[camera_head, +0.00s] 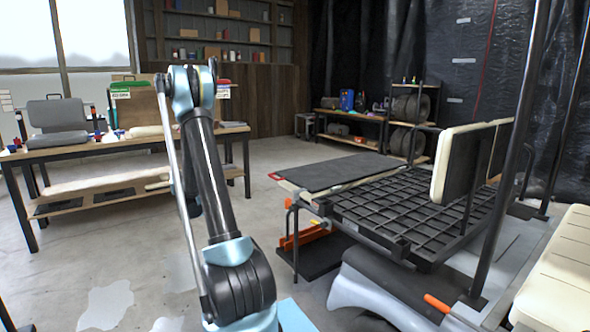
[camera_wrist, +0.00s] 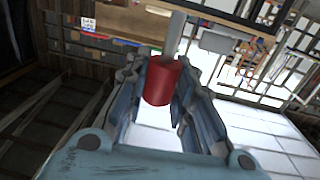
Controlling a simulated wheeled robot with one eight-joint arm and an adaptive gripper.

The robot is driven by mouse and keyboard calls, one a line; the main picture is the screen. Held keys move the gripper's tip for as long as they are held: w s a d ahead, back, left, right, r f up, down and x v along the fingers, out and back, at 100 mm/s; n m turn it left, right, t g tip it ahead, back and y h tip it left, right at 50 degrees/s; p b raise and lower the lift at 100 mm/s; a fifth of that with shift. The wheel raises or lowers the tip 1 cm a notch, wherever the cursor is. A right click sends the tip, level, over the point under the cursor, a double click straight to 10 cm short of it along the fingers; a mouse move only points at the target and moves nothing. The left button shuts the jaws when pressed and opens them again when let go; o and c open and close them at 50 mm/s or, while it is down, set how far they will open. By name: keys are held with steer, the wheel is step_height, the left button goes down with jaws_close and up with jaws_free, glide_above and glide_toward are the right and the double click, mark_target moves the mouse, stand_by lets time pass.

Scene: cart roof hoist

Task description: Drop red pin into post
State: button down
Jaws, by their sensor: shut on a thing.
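In the wrist view, my gripper (camera_wrist: 162,62) is shut on the red pin (camera_wrist: 162,84). The pin has a thick red cylindrical end between the two fingers and a thinner grey shaft reaching beyond them. In the head view my arm rises at the centre-left, and I cannot make out the gripper or pin there. The cart (camera_head: 410,215) stands at the right with a black grid deck. A dark upright post (camera_head: 513,150) rises at its near right side, and another dark post (camera_head: 567,110) stands farther right. I cannot tell which post takes the pin.
A workbench (camera_head: 95,150) with a grey seat and small items stands at the left. Upright seat backs (camera_head: 460,165) and a cream cushion (camera_head: 560,270) are at the right. An orange-handled thing (camera_head: 437,302) lies low in front. Shelves line the back. The middle floor is clear.

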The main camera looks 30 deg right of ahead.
steer(key=shift+d, duration=0.15)
steer(key=s+d+m+g+h, duration=0.1)
steer(key=s+d+m+h, duration=0.15)
steer(key=d, duration=0.65)
steer(key=s+d+r+m+h, duration=0.1)
steer(key=d+h, duration=0.2)
steer(key=d, duration=0.7)
steer(key=s+d+m+g+h, duration=0.1)
steer(key=s+d+m+h, duration=0.15)
steer(key=d, duration=0.65)
steer(key=s+d+m+g+h, duration=0.2)
steer(key=s+d, duration=0.3)
steer(key=d, duration=0.3)
steer(key=s+d+r+m+g+h, duration=0.1)
steer(key=s+d+m+g+h, duration=0.1)
steer(key=s+d, duration=0.3)
steer(key=s+d+r+m+g+h, duration=0.1)
steer(key=s+d+g+h, duration=0.1)
steer(key=d, duration=0.9)
steer(key=s+h, duration=0.1)
steer(key=s, duration=0.1)
steer(key=shift+s+m+g, duration=0.3)
steer(key=shift+s+m, duration=0.1)
steer(key=shift+f, duration=2.85)
steer(key=shift+f, duration=2.1)
